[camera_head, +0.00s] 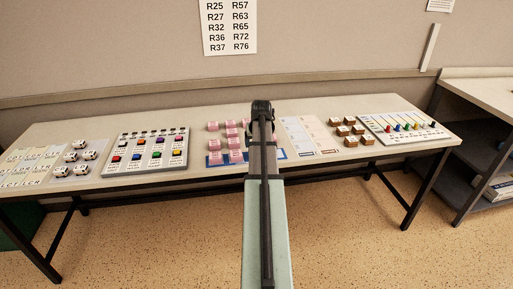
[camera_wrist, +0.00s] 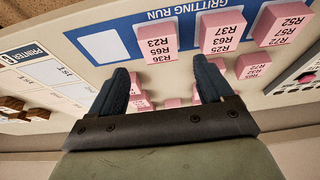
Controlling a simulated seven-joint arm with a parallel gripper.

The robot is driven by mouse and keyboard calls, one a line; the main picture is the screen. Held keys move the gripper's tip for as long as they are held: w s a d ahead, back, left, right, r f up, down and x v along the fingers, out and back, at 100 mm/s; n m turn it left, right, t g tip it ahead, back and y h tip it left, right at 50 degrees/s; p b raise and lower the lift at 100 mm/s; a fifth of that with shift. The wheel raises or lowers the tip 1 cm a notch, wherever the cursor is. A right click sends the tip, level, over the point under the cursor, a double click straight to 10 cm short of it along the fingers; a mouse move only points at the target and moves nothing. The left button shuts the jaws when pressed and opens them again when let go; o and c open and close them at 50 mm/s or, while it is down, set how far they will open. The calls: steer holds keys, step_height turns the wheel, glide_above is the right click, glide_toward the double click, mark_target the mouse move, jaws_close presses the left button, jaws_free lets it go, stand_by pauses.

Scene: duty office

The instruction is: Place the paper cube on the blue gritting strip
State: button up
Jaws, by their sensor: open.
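The blue gritting strip (camera_wrist: 185,24), lettered GRITTING RUN, lies along the table's near edge; its blue end (camera_head: 281,154) shows beside my arm. Pink cubes with R-numbers stand on it, including one reading R36, R65, R23 (camera_wrist: 157,42) and one reading R37, R25 (camera_wrist: 222,30). A bare white square (camera_wrist: 105,45) lies on the strip beside them. More pink cubes (camera_head: 213,126) stand behind the strip; which one is the paper cube I cannot tell. My gripper (camera_wrist: 162,86) is open and empty above these cubes, partly hiding them; it also shows in the head view (camera_head: 262,108).
A printer sheet (camera_head: 304,132) and brown cubes (camera_head: 351,140) lie right of my arm, then a board with coloured pegs (camera_head: 405,127). A button panel (camera_head: 147,151) and white dice-like cubes (camera_head: 83,145) lie left. A wall sheet (camera_head: 229,25) lists R-numbers.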

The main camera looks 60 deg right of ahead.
steer(key=shift+v, duration=2.9)
